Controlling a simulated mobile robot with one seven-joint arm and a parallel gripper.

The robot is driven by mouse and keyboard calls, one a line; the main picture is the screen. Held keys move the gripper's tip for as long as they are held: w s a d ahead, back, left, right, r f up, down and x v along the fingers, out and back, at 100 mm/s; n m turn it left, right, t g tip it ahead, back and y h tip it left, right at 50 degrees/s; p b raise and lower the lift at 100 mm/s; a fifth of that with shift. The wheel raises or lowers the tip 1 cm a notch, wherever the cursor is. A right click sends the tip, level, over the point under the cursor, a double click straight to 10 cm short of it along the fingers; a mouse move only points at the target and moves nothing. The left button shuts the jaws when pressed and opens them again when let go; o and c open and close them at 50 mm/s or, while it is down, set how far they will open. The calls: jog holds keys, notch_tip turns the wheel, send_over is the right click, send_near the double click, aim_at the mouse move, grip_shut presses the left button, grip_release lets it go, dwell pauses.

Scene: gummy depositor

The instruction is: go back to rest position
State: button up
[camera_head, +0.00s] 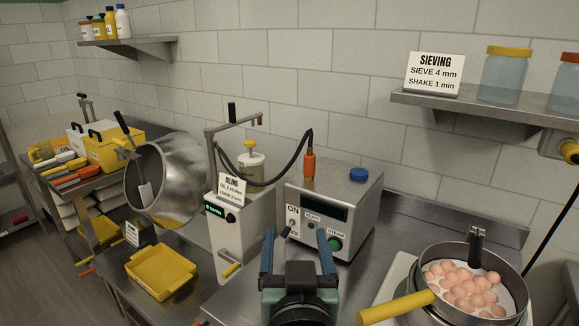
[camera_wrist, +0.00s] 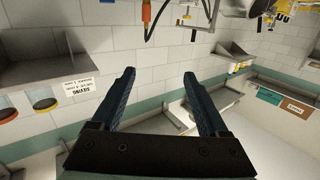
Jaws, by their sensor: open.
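My gripper (camera_head: 295,245) is open and empty in the head view, low in the middle, in front of the steam machine (camera_head: 330,210) with its ON/OFF switch and green knob. Its two blue fingers point up and stand apart. In the wrist view, my gripper (camera_wrist: 160,85) also shows its fingers spread with nothing between them. The wrist view looks across the tiled wall and appears turned over.
A sieve (camera_head: 475,282) with pink gummies stands at the right, its yellow handle (camera_head: 395,307) pointing left. A yellow tray (camera_head: 160,270), a steel drum (camera_head: 170,180) and the oiling unit (camera_head: 240,225) are left. A wall shelf (camera_head: 490,110) holds jars.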

jog(key=s+r+t, duration=0.3)
jog(key=s+r, duration=0.1)
jog(key=r, duration=0.6)
jog(key=s+r+t, duration=0.3)
jog(key=s+r, duration=0.2)
jog(key=r, duration=0.6)
jog(key=s+a+r+t+p, duration=0.1)
jog(key=s+r+t, duration=0.3)
jog(key=r, duration=0.7)
jog(key=shift+s, duration=0.35)
jog(key=shift+f, duration=0.2)
